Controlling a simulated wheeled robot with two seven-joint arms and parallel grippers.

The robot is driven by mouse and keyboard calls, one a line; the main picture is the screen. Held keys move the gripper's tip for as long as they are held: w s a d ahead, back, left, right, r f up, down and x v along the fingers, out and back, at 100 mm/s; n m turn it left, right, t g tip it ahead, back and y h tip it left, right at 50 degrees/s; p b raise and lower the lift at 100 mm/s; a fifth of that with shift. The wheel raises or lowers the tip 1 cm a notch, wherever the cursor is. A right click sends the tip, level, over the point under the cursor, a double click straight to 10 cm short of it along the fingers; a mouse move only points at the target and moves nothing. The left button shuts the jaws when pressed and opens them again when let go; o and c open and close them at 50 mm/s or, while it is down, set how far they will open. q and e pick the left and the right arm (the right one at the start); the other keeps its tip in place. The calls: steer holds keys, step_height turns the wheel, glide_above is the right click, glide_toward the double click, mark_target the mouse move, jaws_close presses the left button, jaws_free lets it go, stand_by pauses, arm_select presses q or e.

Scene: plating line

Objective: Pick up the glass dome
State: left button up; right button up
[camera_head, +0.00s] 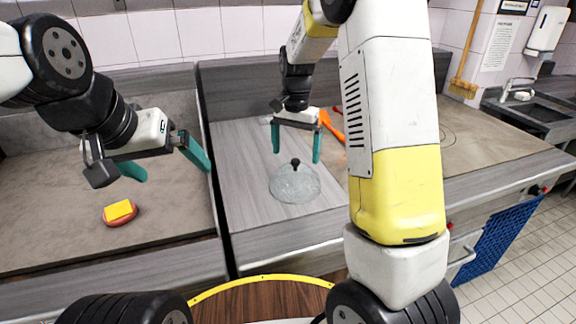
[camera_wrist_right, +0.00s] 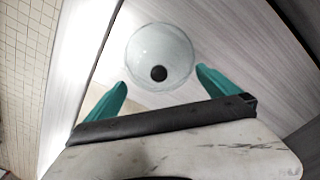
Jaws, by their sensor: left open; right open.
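The glass dome (camera_head: 294,184) is clear, with a black knob on top, and stands upright on the grey wood-look counter in the head view. My right gripper (camera_head: 296,154) is open and empty, with its teal fingers pointing down above the dome's knob. In the right wrist view the dome (camera_wrist_right: 160,50) shows beyond the open fingers of the right gripper (camera_wrist_right: 162,90), and its knob lies between their lines. My left gripper (camera_head: 165,168) is open and empty at the left, above the left counter and away from the dome.
A yellow-topped, reddish-based item (camera_head: 120,212) lies on the left counter. Orange utensils (camera_head: 331,124) lie behind my right gripper. A dark gap separates the two counters. A sink (camera_head: 535,105) is at the far right. The counter in front of the dome is clear.

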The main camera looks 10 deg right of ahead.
mark_target(296, 160)
step_height(296, 160, down, 4)
steer(key=shift+s+f, duration=0.1)
steer(key=shift+s, duration=0.05)
steer(key=c, duration=1.9)
